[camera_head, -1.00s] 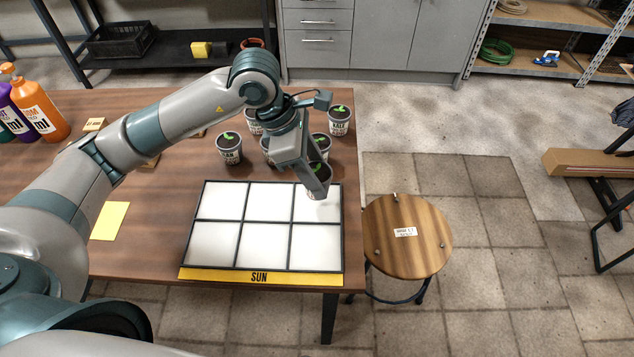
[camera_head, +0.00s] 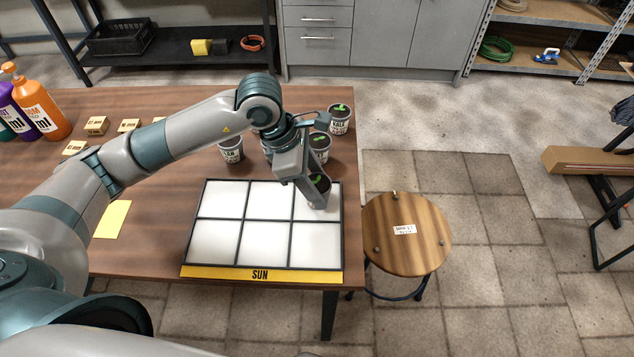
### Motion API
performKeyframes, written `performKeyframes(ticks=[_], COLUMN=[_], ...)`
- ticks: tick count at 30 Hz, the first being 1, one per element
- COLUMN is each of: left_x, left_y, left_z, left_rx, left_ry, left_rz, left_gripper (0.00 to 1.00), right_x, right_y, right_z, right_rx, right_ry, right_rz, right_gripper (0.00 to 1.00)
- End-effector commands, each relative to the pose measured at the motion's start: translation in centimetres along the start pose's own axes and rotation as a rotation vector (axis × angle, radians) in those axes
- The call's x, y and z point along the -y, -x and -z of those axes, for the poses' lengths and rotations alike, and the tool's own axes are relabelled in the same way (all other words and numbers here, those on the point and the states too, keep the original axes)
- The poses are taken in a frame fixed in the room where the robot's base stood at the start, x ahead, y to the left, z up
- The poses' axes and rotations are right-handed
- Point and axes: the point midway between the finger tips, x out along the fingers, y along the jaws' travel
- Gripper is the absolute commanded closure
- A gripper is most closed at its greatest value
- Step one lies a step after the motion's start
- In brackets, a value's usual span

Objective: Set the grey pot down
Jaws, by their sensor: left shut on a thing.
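My left gripper (camera_head: 312,192) is shut on a small grey pot (camera_head: 322,187) with dark soil and a green sprout. It holds the pot at the back right cell of the white tray marked SUN (camera_head: 262,275). The gripper's finger hides part of the pot. I cannot tell whether the pot's base touches the tray. The other cells of the tray are empty. My right gripper is not in view.
Several similar pots stand behind the tray, among them one marked KALE (camera_head: 339,119) and one at the left (camera_head: 231,149). A yellow sheet (camera_head: 112,219) lies left of the tray. A round wooden stool (camera_head: 405,250) stands at the right.

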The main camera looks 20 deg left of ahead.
Motion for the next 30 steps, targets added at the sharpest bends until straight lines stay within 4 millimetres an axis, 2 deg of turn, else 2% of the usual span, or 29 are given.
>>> performKeyframes(ticks=[1,2,4,20,25,30], left_x=[0.0,0.0,0.0,0.0,-0.1,-0.1], left_y=[-0.1,-0.1,-0.1,0.4,2.4,5.4], left_z=[0.1,0.1,0.0,-0.1,0.0,0.0], left_rx=[0.0,0.0,0.0,0.0,0.001,0.001], left_ry=[0.0,0.0,0.0,0.0,-0.001,-0.001], left_rz=[-0.001,0.0,0.0,0.0,-0.004,-0.006], left_gripper=[0.78,0.5,0.34,0.34,0.34,0.34], right_x=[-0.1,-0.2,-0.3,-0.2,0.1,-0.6], right_y=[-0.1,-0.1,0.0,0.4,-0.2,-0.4], right_z=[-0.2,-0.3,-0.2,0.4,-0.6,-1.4], right_rx=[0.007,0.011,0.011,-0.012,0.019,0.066], right_ry=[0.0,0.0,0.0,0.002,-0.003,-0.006], right_rz=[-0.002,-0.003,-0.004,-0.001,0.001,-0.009], right_gripper=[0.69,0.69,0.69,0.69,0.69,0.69])
